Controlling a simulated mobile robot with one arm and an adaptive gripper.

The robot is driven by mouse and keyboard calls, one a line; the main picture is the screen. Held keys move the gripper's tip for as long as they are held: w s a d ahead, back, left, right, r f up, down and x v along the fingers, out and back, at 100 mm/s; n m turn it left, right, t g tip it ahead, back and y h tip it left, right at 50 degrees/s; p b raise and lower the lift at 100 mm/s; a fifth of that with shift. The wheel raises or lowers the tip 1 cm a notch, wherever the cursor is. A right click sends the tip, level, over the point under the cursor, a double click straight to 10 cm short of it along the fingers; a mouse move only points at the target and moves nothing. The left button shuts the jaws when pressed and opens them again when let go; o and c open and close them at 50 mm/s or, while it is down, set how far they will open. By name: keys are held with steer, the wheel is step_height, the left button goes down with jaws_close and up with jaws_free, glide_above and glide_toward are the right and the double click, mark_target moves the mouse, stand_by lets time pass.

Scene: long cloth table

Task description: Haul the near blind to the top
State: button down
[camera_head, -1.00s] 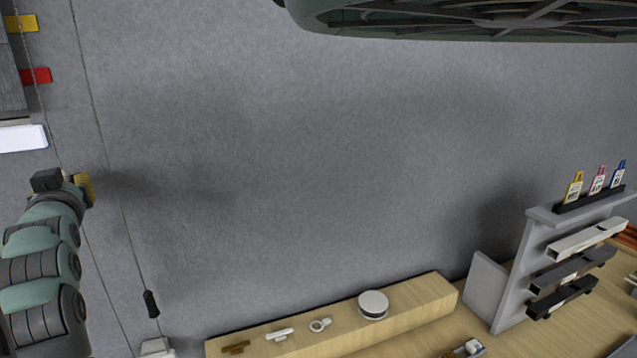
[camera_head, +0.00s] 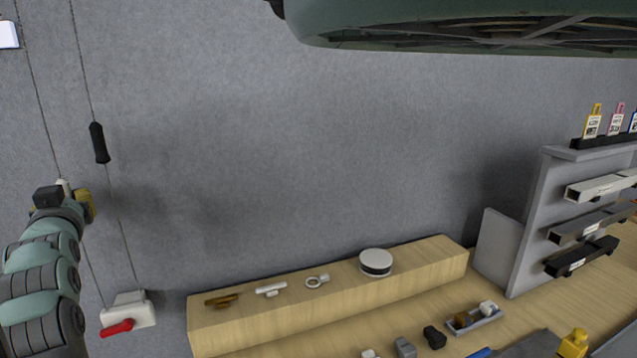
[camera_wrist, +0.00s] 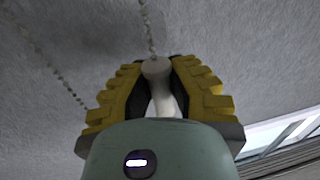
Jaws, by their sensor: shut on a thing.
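My gripper (camera_head: 76,203) is at the left of the head view, in front of the grey wall. In the wrist view its yellow ridged fingers (camera_wrist: 157,75) are shut on a pale cord knob (camera_wrist: 157,69), with a beaded cord (camera_wrist: 148,25) running up from it. A second cord run (camera_head: 82,60) hangs just to the right in the head view and carries a dark toggle (camera_head: 99,143), above my gripper's level. Both runs lead down to a white box with a red lever (camera_head: 118,327). The blind itself cannot be made out clearly in the head view.
A white piece (camera_head: 8,34) shows at the upper left edge. Below right, a wooden ledge (camera_head: 300,315) holds small handles and a round white-topped tin (camera_head: 376,262). A grey rack (camera_head: 530,220) stands at the right. The wall between is bare.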

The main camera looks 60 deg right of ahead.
step_height(320, 180, down, 15)
steer(key=b, duration=0.7)
steer(key=shift+r, duration=0.1)
steer(key=c, duration=1)
jaws_free()
steer(key=shift+a, duration=0.15)
steer(key=shift+c, duration=0.2)
steer(key=shift+o, duration=0.7)
steer(key=shift+s, duration=0.2)
steer(key=shift+r, duration=0.35)
steer(key=shift+v, duration=3.65)
